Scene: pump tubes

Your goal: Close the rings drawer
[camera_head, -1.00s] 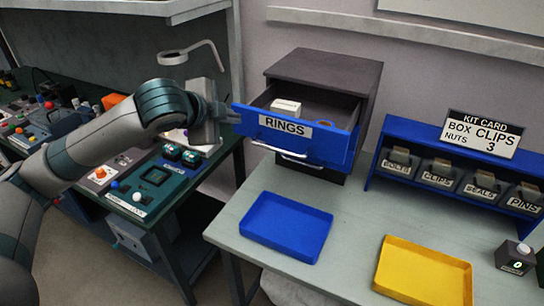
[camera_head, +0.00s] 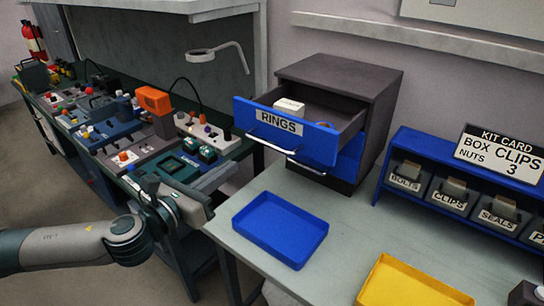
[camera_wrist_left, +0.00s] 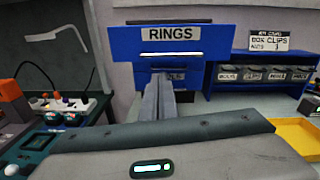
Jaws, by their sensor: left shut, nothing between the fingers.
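The rings drawer (camera_head: 318,146) is a blue-fronted drawer labelled RINGS, pulled out from the top of a dark cabinet (camera_head: 345,75). A white box (camera_head: 289,107) and a small orange item lie inside it. In the left wrist view its front (camera_wrist_left: 207,42) faces me, above the fingers. My left gripper (camera_head: 206,212) is low and to the left of the drawer, apart from it. In the left wrist view its fingers (camera_wrist_left: 160,95) are together and empty, overlapping the lower drawer's label in the picture. My right gripper is not in view.
A lower blue drawer (camera_head: 349,161) sits under the rings drawer. A blue tray (camera_head: 280,228) and a yellow tray (camera_head: 410,283) lie on the table. A blue bin rack (camera_head: 400,137) stands at right. A cluttered bench (camera_head: 150,150) with a lamp (camera_head: 202,53) is at left.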

